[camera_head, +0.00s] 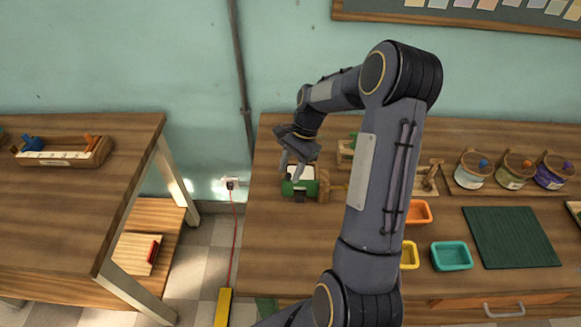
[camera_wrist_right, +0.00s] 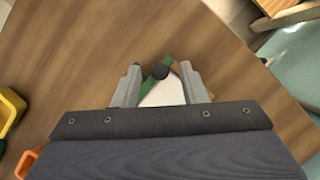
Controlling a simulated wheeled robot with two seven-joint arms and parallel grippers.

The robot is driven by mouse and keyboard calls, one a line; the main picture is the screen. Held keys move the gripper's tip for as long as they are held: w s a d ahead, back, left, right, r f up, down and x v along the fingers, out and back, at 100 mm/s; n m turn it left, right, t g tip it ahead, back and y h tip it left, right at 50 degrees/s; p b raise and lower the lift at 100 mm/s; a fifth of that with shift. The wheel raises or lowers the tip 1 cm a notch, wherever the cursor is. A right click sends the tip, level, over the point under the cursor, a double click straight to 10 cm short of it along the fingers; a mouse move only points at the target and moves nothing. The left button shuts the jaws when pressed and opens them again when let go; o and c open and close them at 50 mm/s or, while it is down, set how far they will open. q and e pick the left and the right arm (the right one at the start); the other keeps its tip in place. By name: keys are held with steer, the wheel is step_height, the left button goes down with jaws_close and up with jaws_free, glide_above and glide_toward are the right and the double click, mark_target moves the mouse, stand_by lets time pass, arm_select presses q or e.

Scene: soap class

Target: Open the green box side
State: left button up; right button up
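The green box (camera_head: 312,188) stands near the left end of the right-hand table, with a white top and a dark part on its front. My right gripper (camera_head: 291,170) is just above and beside the box in the head view. I cannot tell whether a finger touches the box. My left gripper is not in view.
A wooden piece (camera_head: 325,186) stands right beside the box. Orange (camera_head: 419,212) and teal (camera_head: 452,256) trays, a dark green mat (camera_head: 512,237) and several jars lie to the right. My right arm hides the table's middle. A gap separates the left table (camera_head: 75,215).

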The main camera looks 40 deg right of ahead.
steer(key=shift+c, duration=0.2)
jaws_close()
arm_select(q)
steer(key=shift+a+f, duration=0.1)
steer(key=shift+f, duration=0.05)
arm_select(e)
steer(key=shift+f, duration=0.1)
